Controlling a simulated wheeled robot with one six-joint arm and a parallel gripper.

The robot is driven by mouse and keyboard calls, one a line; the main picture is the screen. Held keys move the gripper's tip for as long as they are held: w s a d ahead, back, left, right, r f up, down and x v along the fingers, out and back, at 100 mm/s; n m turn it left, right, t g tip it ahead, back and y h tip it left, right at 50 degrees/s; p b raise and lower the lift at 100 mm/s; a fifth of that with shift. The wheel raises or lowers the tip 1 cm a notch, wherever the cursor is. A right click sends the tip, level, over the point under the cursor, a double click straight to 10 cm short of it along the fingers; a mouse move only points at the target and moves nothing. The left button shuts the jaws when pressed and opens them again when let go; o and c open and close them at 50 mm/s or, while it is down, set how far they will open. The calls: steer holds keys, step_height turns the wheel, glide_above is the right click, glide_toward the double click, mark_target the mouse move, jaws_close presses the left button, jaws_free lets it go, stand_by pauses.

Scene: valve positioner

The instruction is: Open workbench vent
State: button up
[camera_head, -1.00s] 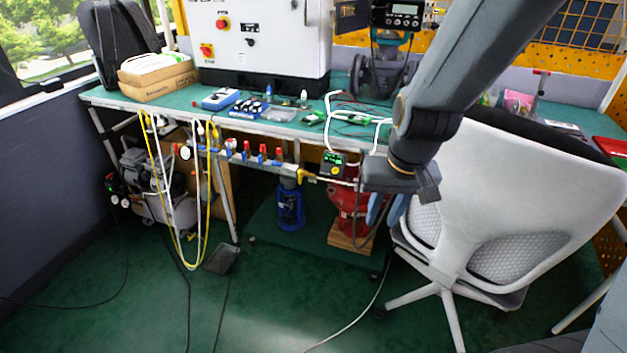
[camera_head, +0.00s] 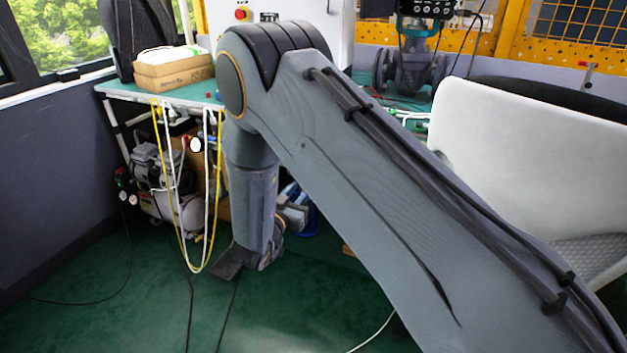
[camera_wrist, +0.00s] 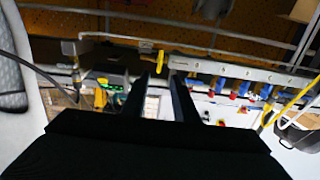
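In the wrist view, a pale pipe rail (camera_wrist: 220,68) runs across under the bench. A small yellow valve handle (camera_wrist: 163,62) is on it, just beyond the gap between my fingertips. Several blue valves with red knobs (camera_wrist: 222,85) sit along the rail to the right. My gripper (camera_wrist: 162,85) shows as two dark fingers, apart, with nothing seen between them; whether they touch the handle I cannot tell. In the head view my arm hides the rail and the yellow handle. No label marks which valve is the vent.
A device with a green display (camera_wrist: 108,82) is left of my fingers. Yellow and white hoses (camera_head: 215,180) hang at the bench's left end, before a compressor (camera_head: 165,190). A white chair (camera_head: 530,150) stands at right. Open green floor (camera_head: 90,300) lies at front left.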

steer(key=x, duration=0.7)
steer(key=shift+w+d, duration=0.15)
steer(key=shift+w, duration=0.1)
steer(key=shift+c, duration=0.6)
